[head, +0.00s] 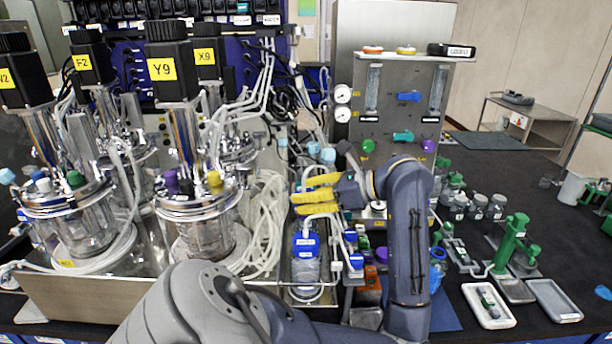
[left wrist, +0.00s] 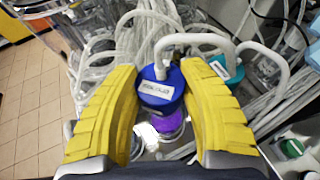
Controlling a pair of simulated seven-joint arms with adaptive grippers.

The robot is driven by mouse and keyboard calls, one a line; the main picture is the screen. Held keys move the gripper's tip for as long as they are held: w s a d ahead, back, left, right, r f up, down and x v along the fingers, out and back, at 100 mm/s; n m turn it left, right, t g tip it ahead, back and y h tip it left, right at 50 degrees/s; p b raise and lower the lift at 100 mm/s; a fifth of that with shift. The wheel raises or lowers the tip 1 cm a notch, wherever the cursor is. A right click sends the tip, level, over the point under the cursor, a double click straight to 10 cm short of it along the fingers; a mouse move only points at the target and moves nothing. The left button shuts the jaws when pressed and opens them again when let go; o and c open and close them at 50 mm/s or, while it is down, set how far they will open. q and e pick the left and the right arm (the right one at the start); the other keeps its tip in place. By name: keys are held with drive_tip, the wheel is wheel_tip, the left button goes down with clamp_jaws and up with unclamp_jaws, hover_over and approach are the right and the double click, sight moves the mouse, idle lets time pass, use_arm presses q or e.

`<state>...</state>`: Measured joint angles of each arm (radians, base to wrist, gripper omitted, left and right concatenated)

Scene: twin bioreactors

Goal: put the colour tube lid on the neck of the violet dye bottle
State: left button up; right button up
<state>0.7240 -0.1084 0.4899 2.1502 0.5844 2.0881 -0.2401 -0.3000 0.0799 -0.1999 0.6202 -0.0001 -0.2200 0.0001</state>
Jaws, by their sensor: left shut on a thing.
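My left gripper (head: 308,195), with yellow fingers, points left above the bench in the head view. In the left wrist view its fingers (left wrist: 158,72) are closed on the two sides of the colour tube lid (left wrist: 158,88), a blue cap with a white label and a white tube rising from it. The violet dye bottle (left wrist: 170,124) shows as violet just under the lid. I cannot tell whether the lid touches its neck. In the head view I cannot make out the held lid or the violet bottle. My right gripper is not in view.
A blue-capped clear bottle (head: 305,262) stands below the gripper. Glass bioreactors (head: 200,225) and coiled white tubing (head: 262,220) lie to the left. A teal lid (left wrist: 228,68) with a tube is close beside the held lid. A steel gas panel (head: 400,120) stands behind.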

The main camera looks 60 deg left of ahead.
use_arm(q)
drive_tip(key=shift+f, duration=1.9)
drive_tip(key=shift+f, duration=0.15)
drive_tip(key=o, duration=1.1)
drive_tip(key=shift+w+d+r, duration=0.1)
drive_tip(key=shift+r, duration=0.15)
drive_tip(key=v, duration=1.1)
drive_tip(key=shift+w+d+r, duration=0.1)
drive_tip(key=shift+d+r, duration=0.05)
drive_tip(key=shift+d, duration=0.1)
